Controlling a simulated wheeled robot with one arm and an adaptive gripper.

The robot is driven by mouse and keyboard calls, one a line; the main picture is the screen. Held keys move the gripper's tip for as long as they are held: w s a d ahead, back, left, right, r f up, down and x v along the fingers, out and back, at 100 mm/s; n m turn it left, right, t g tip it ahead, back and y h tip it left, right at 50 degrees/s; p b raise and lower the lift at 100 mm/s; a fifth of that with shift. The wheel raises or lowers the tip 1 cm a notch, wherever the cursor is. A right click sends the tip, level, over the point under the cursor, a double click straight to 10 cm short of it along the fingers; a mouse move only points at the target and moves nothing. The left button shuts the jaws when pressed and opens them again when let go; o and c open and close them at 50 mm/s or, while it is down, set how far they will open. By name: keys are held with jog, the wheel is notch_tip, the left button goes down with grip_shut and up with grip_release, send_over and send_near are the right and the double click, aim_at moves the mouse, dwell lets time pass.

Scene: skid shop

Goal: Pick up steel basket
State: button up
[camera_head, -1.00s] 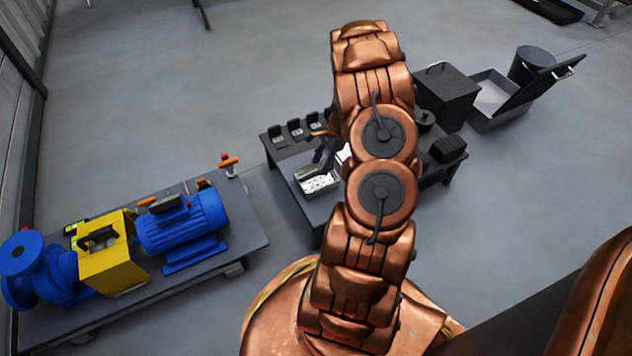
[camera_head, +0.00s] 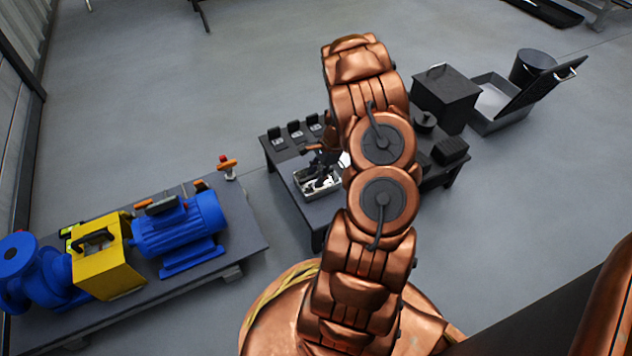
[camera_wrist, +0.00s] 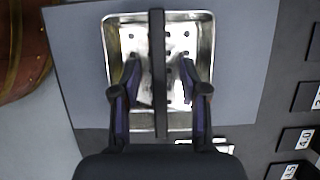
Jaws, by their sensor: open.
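The steel basket (camera_head: 303,182) is a shallow, shiny rectangular tray with holes in its floor. It sits on the dark low table (camera_head: 318,212), left of my arm in the head view. In the wrist view the basket (camera_wrist: 203,30) lies under my gripper (camera_wrist: 160,72), on a grey mat (camera_wrist: 80,60). A dark bar (camera_wrist: 158,30) runs across the middle of the basket, between my fingers. My fingers are open, one on each side of the bar, apart from it. In the head view my gripper (camera_head: 318,178) is over the basket.
Several black numbered holders (camera_head: 295,131) line the table's back edge. A black box (camera_head: 445,92) and an open bin (camera_head: 490,105) stand right. A blue motor (camera_head: 180,232) and yellow guard (camera_head: 103,265) sit on a skid at left.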

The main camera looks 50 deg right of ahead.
jog(key=shift+f, duration=0.2)
dwell(0.4)
jog(key=shift+c, duration=0.3)
grip_shut()
